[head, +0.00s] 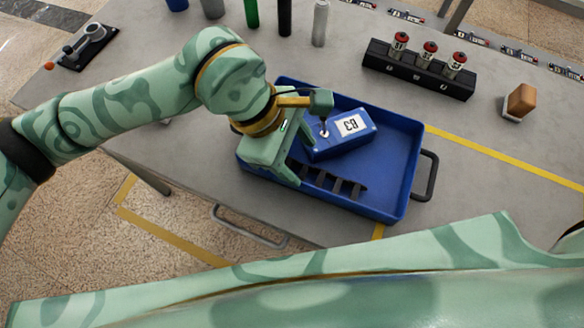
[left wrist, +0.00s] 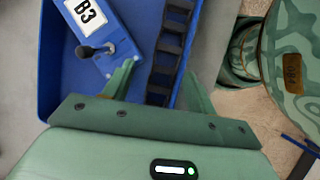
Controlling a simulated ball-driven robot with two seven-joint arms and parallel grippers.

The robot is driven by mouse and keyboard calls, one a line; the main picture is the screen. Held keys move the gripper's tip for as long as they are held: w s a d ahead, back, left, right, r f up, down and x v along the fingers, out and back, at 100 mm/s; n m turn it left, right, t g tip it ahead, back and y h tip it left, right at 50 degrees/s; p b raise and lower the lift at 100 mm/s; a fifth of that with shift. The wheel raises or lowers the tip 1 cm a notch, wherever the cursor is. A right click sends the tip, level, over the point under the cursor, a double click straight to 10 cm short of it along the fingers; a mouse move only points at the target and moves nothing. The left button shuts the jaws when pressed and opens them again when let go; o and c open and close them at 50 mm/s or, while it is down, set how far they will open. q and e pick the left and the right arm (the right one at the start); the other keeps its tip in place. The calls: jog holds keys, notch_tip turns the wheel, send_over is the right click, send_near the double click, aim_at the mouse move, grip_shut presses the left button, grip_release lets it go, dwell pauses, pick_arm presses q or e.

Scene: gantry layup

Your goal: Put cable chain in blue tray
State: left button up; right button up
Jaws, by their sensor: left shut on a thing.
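The cable chain (head: 338,185) is a short black segmented strip. It lies along the near side inside the blue tray (head: 402,170), partly hidden by my left gripper (head: 303,172). The left wrist view shows the chain (left wrist: 172,40) running between the two green fingers of my left gripper (left wrist: 163,82), inside the tray (left wrist: 48,65). The fingers are shut on the chain's near end. I cannot tell whether the whole chain touches the tray floor. My right gripper is not in view.
A blue box marked B3 (head: 342,140) with a dark knob sits in the tray beside the chain. A black rack with red-topped cylinders (head: 418,70) and a brown block (head: 521,100) stand behind to the right. Several cylinders line the far side.

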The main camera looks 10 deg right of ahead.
pick_arm(q)
jog(key=shift+y, duration=0.4)
jog(key=f, duration=0.1)
jog(key=s+a+f, duration=0.1)
jog(key=f, duration=0.2)
jog(key=shift+s+a+f, duration=0.25)
jog(key=shift+f, duration=0.05)
jog(key=r, duration=0.2)
jog(key=w+r+p, duration=0.1)
jog(key=r, duration=0.1)
jog(key=w+r+p, duration=0.1)
jog(key=r, duration=0.1)
jog(key=shift+a, duration=0.25)
jog(key=p+v, duration=0.1)
jog(key=v, duration=0.5)
jog(key=shift+w+a+g+p, duration=0.2)
jog(key=shift+g+p, duration=0.1)
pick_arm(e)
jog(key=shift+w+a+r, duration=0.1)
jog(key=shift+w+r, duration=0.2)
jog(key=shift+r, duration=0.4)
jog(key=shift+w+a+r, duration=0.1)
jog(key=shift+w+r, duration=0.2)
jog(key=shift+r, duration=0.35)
